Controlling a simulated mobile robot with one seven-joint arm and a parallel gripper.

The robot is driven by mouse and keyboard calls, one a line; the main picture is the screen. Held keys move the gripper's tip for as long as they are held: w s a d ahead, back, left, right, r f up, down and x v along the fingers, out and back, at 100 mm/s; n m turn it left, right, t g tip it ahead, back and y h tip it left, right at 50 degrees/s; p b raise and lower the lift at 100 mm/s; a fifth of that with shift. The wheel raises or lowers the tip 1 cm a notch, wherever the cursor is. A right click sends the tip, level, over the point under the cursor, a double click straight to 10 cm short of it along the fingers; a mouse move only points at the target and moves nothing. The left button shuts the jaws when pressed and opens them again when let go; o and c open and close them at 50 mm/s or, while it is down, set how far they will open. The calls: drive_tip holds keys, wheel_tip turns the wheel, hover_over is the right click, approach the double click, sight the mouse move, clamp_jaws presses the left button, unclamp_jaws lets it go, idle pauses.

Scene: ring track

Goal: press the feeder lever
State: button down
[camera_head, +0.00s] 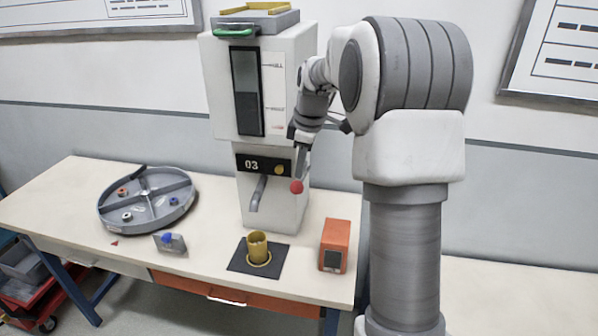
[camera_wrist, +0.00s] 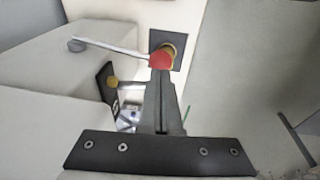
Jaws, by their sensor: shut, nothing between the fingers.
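The white feeder (camera_head: 222,92) stands on the bench, with a dark window and a "03" panel. Its lever's red ball (camera_head: 297,187) sticks out at the lower right front; in the wrist view the red ball (camera_wrist: 158,58) ends a thin pale rod (camera_wrist: 112,48) from a grey pivot. My gripper (camera_head: 299,176) is shut and empty, pointing down just above the ball. In the wrist view the fingertips (camera_wrist: 160,74) overlap the ball's near edge; I cannot tell whether they touch. A brass cup (camera_head: 258,247) stands upright on a black mat (camera_head: 240,262) below the spout.
An orange box (camera_head: 336,238) with a dark screen stands right of the mat. A round grey divided tray (camera_head: 150,172) with small coloured parts lies at the left. A small grey holder with a blue top (camera_head: 172,242) stands near the front edge. Bare bench lies between them.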

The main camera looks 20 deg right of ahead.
drive_tip(key=shift+w+a+f, duration=0.1)
drive_tip(key=shift+w+f, duration=0.1)
drive_tip(key=shift+f, duration=0.85)
drive_tip(key=shift+f, duration=0.15)
